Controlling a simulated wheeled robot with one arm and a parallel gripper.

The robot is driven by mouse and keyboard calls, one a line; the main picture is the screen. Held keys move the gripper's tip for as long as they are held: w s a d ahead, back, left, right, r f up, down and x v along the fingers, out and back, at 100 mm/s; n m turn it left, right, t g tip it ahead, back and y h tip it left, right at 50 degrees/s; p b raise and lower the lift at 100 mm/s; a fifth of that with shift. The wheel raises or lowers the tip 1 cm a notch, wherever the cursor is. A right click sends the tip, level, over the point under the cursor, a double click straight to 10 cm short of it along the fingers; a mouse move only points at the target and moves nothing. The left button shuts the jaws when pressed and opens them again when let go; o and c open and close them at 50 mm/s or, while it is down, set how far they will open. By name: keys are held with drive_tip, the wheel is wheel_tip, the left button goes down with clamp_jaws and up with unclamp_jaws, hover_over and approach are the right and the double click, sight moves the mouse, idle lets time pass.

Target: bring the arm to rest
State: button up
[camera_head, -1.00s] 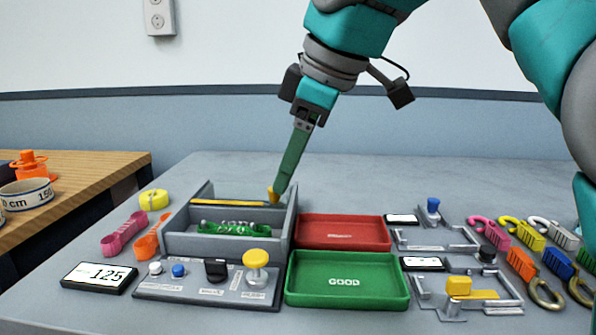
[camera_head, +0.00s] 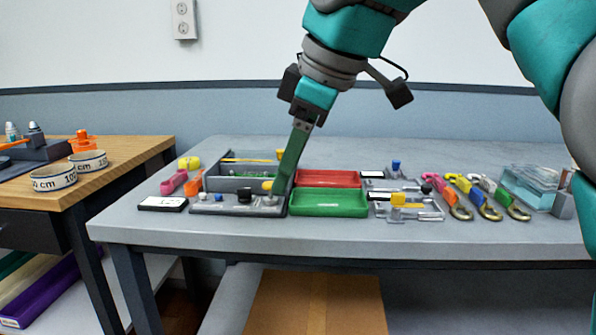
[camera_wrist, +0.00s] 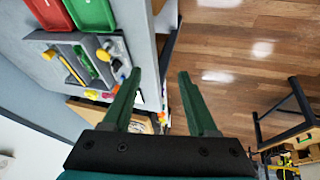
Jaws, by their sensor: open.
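My gripper (camera_head: 283,188) is at the end of my teal and grey arm, which reaches down from the upper right in the head view. Its green fingers point down and appear in front of the knob panel and the green tray. In the wrist view the two fingers (camera_wrist: 160,75) are spread apart with nothing between them. The grey table's edge and the wooden floor show beyond them. I cannot tell exactly how far the fingertips are from the table.
The grey table (camera_head: 130,222) holds a knob panel (camera_head: 215,208), a green tray (camera_head: 335,204), a red tray (camera_head: 335,178), several carabiner clips (camera_head: 487,205) and a clear bin (camera_head: 530,190). A wooden table (camera_head: 120,165) stands left. A cardboard box (camera_head: 315,305) is below.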

drive_tip(key=s+d+f+m+g+h, duration=0.1)
drive_tip(key=s+d+f+m, duration=0.15)
drive_tip(key=f, duration=0.45)
drive_tip(key=s+d+f+m+g+h, duration=0.1)
drive_tip(key=s+d+f+m, duration=0.2)
drive_tip(key=f, duration=0.4)
drive_tip(key=s+d+f+m+h, duration=0.1)
drive_tip(key=d+f+m, duration=0.25)
drive_tip(key=f, duration=0.35)
drive_tip(key=s+d+f+m+g, duration=0.1)
drive_tip(key=s+d+f+m, duration=0.2)
drive_tip(key=s+f, duration=0.4)
drive_tip(key=s+d+f+m+g, duration=0.2)
drive_tip(key=s+f, duration=0.4)
drive_tip(key=f, duration=0.3)
drive_tip(key=shift+s+d+f+m+h, duration=0.25)
drive_tip(key=shift+s+d+m+h, duration=0.15)
drive_tip(key=shift+d+m, duration=0.55)
drive_tip(key=shift+w, duration=0.1)
